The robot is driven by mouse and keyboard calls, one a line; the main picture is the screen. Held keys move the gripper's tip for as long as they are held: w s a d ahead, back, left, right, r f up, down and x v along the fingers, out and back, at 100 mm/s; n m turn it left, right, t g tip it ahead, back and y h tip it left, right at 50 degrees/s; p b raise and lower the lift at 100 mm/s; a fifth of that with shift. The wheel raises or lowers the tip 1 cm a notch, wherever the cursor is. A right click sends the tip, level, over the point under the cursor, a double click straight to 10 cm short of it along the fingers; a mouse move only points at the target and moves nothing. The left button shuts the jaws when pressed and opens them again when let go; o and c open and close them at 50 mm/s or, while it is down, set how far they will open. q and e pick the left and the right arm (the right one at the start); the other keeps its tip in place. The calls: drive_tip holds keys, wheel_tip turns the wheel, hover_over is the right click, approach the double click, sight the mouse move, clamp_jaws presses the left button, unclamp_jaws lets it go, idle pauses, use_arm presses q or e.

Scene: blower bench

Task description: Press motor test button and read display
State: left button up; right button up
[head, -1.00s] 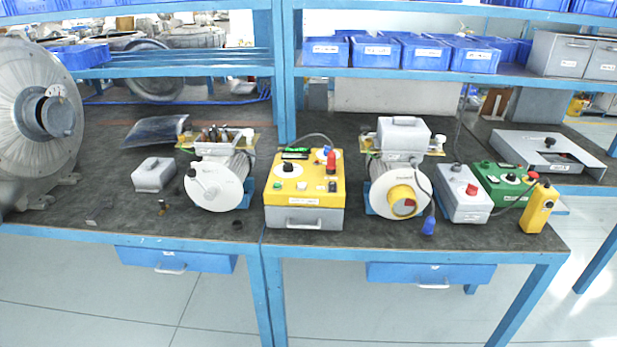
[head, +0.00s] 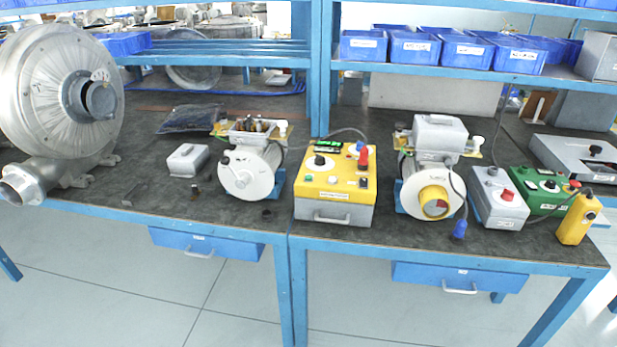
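A yellow-topped control box (head: 335,185) with a grey front and handle stands at the middle of the bench. Its top carries a small dark display with green lit characters (head: 327,147), too small to read. It also has a black knob (head: 319,160), a red switch or plug (head: 362,157) and several small buttons (head: 338,193); I cannot tell which is the motor test button. A motor with a white round face (head: 248,174) stands left of the box. Another motor with a yellow ring (head: 430,192) stands right of it. Neither of my grippers is in view.
A large grey blower (head: 62,95) fills the bench's left end. A grey box with a red button (head: 499,198), a green box (head: 537,190) and a yellow pendant (head: 577,219) stand at the right. Blue bins (head: 415,48) line the shelf above. Bare dark bench top lies before the motors.

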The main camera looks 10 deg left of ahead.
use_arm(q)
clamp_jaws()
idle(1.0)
